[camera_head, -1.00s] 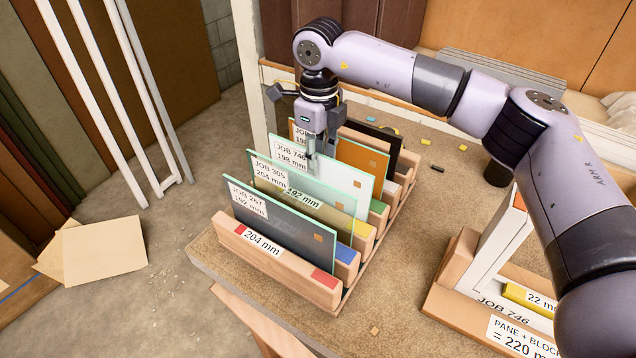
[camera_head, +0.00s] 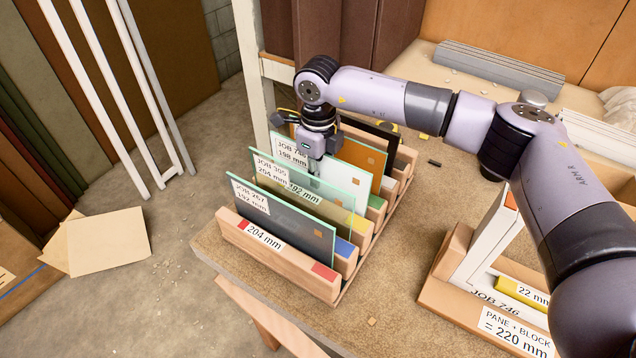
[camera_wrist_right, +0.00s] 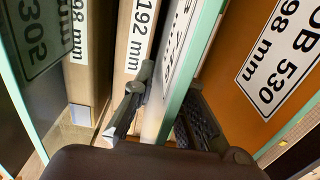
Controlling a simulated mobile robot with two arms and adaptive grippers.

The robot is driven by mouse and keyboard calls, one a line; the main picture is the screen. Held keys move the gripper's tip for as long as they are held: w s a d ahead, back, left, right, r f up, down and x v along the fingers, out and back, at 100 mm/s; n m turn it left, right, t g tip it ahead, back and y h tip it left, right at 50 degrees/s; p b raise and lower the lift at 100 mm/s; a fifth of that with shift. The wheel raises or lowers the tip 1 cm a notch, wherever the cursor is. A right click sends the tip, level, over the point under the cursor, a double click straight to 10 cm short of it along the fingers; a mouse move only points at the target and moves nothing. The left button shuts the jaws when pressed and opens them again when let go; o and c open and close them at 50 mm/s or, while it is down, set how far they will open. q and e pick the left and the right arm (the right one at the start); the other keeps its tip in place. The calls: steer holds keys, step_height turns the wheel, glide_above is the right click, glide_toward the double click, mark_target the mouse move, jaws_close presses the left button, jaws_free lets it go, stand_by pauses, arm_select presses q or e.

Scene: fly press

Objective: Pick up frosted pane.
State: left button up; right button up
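The frosted pane (camera_head: 347,182) is whitish with a pale green edge and a JOB 746, 198 mm label. It stands upright in a slotted wooden rack (camera_head: 280,262), between an olive-tinted pane and an orange pane. My right gripper (camera_head: 316,165) points down at its top edge. In the right wrist view, the frosted pane (camera_wrist_right: 178,60) runs between the two fingers of my right gripper (camera_wrist_right: 168,100), one on each side. The fingers look apart, with a gap on the left side; contact on the right is unclear. My left gripper is out of view.
An orange pane (camera_head: 365,158) and a black pane (camera_head: 385,145) stand close behind. A wooden fixture (camera_head: 450,285) with a yellow block (camera_head: 515,291) is at right.

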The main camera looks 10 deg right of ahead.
jaws_close()
steer(key=shift+w, duration=0.1)
stand_by(0.7)
steer(key=shift+r, duration=0.15)
step_height(320, 180, up, 26)
steer(key=shift+f, duration=0.25)
stand_by(0.6)
